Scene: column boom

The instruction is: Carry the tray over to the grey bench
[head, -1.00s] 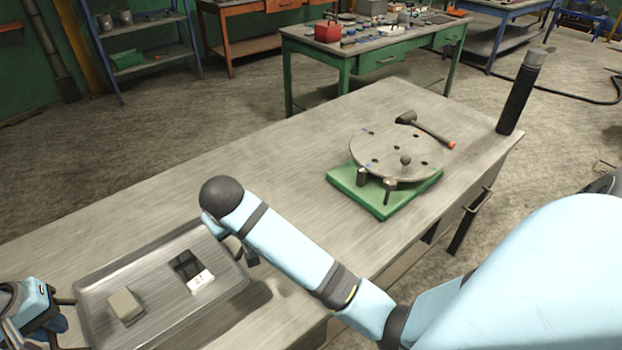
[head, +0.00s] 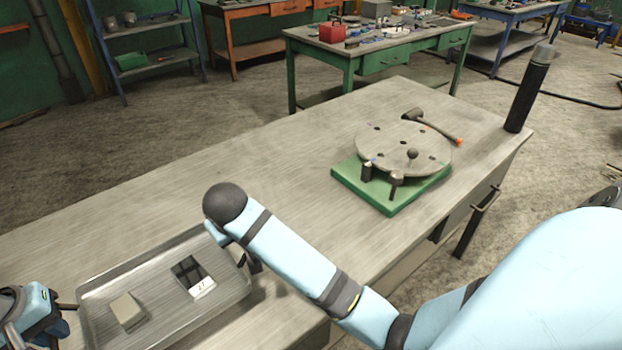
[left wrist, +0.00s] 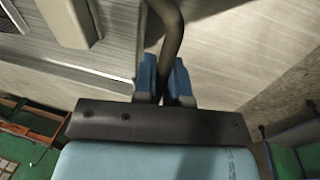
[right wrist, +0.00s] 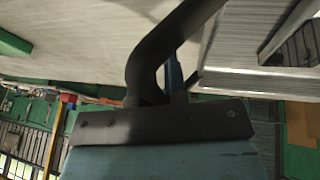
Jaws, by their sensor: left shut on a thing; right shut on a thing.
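The grey metal tray (head: 225,306) is over the near left part of the grey bench (head: 285,150). Whether it touches the top or hangs just above it, I cannot tell. In it lie a beige block (head: 127,311) and a dark item with a white label (head: 192,277). My left gripper (head: 70,312) is at the tray's left end; the left wrist view shows its blue fingers (left wrist: 164,85) shut on a dark curved handle (left wrist: 168,35). My right gripper (head: 248,258) is at the right end, shut on the other handle (right wrist: 150,60); my arm partly hides it.
A round plate with holes (head: 405,148) on a green base (head: 390,195) stands farther right on the bench, with a hammer (head: 435,127) behind it. A dark cylinder (head: 528,95) stands at the far right corner. The bench middle is clear. A green workbench (head: 375,50) stands behind.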

